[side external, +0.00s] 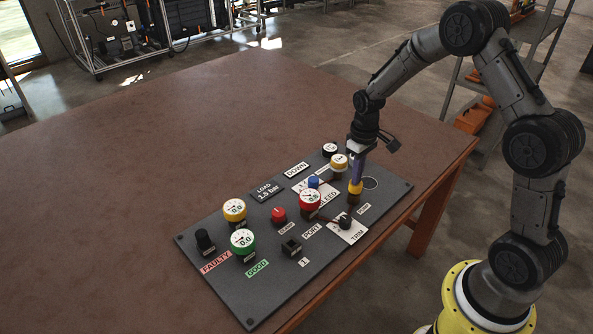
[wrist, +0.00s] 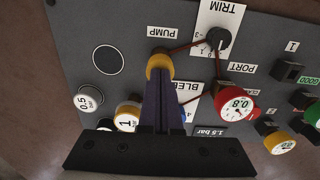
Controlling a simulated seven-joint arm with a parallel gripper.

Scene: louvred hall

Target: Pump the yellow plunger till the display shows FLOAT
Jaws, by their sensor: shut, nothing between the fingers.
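The yellow plunger (side external: 355,188) stands on the dark grey panel (side external: 215,266). In the wrist view the yellow plunger (wrist: 159,62) is beside the PUMP label (wrist: 163,31). My gripper (side external: 356,181) is shut and empty, pointing down with its fingertips right over the plunger's top; they look in contact, though a small gap cannot be ruled out. In the wrist view my gripper (wrist: 157,82) hides part of the plunger. A dark display (side external: 267,191) reads LOAD 1.5 bar. A white plate (side external: 296,170) behind it reads DOWN.
Beside the plunger are a red-rimmed gauge (side external: 310,200), reading about 0.8 in the wrist view, a blue button (side external: 314,182) and the black TRIM knob (side external: 345,222). A red knob (side external: 279,214) and yellow (side external: 235,209) and green (side external: 243,241) gauges stand farther left. The brown table (side external: 150,170) is otherwise clear.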

